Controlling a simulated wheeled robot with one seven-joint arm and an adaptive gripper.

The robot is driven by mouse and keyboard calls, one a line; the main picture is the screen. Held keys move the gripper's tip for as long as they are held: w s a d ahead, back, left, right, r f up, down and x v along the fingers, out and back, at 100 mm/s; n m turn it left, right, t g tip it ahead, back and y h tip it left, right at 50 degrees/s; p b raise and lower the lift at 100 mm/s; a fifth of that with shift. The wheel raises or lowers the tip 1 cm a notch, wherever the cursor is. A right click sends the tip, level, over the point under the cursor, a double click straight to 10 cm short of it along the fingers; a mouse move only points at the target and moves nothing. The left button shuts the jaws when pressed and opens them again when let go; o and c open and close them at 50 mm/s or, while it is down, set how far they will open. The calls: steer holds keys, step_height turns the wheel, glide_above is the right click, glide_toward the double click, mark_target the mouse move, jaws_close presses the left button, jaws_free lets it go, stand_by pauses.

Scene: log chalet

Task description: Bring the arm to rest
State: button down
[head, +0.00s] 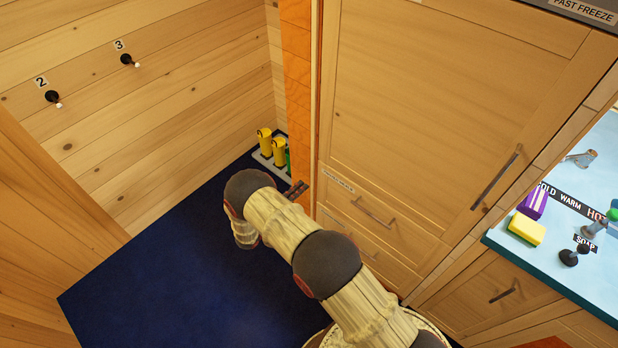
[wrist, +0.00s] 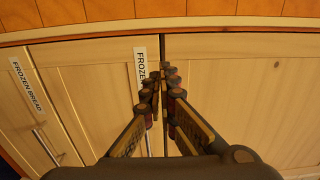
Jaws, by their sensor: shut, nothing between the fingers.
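My arm reaches up and left across the lower middle of the head view, bent at its joints. My gripper (head: 296,190) shows only in part there, as dark fingers beside the orange post and the cabinet's left edge. In the wrist view my gripper (wrist: 162,76) is shut and empty, its fingertips together before pale wooden fronts. I cannot tell whether the fingertips touch the wood.
A tall wooden cabinet (head: 430,120) with handled drawers stands right of the arm. A blue counter (head: 585,200) holds a yellow sponge (head: 526,229). Yellow boots (head: 278,150) stand near the orange post (head: 298,90). Blue floor (head: 170,285) is clear at left.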

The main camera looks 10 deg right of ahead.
steer(key=v, duration=0.4)
steer(key=shift+w, duration=0.1)
steer(key=shift+m, duration=0.3)
